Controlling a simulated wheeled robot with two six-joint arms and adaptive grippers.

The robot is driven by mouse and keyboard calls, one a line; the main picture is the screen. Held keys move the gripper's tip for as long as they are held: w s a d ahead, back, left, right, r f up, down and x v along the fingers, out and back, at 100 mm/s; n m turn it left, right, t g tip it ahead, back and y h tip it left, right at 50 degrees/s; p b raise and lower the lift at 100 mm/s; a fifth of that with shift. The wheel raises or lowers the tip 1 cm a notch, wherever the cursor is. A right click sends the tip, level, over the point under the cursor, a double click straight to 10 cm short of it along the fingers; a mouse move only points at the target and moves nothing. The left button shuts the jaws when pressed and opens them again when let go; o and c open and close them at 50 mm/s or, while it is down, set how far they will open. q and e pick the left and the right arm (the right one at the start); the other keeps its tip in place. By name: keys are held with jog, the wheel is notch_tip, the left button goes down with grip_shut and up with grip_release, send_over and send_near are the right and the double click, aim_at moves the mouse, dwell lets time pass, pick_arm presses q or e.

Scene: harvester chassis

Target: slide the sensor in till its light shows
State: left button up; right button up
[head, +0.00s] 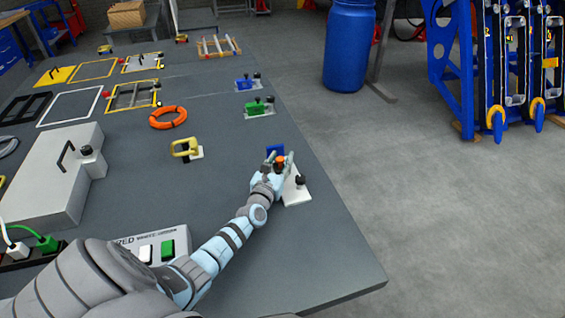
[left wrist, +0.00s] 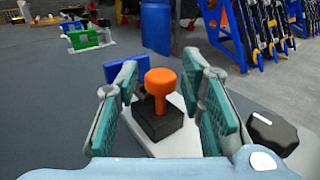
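The sensor is probably the black block with an orange mushroom-shaped knob (left wrist: 161,85), standing on a white plate (left wrist: 172,146) near the table's right edge. The orange knob also shows in the head view (head: 280,159). A blue block (left wrist: 122,74) stands just behind it, and a black knob (left wrist: 272,132) sits at the plate's right side. My left gripper (left wrist: 162,100) is open, with its teal-padded fingers on either side of the orange knob and gaps visible between. I make out no lit light. My right gripper is not in view.
Similar fixtures with a green block (head: 258,108) and a blue block (head: 245,85) stand farther back along the right edge.

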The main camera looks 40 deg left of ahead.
pick_arm(q)
grip_shut()
jog(key=shift+f+b, duration=0.1)
jog(key=shift+b, duration=0.2)
jog(key=shift+o, duration=1.5)
grip_release()
jog(key=shift+a, duration=0.1)
jog(key=v, duration=1.2)
jog(key=shift+w, duration=0.1)
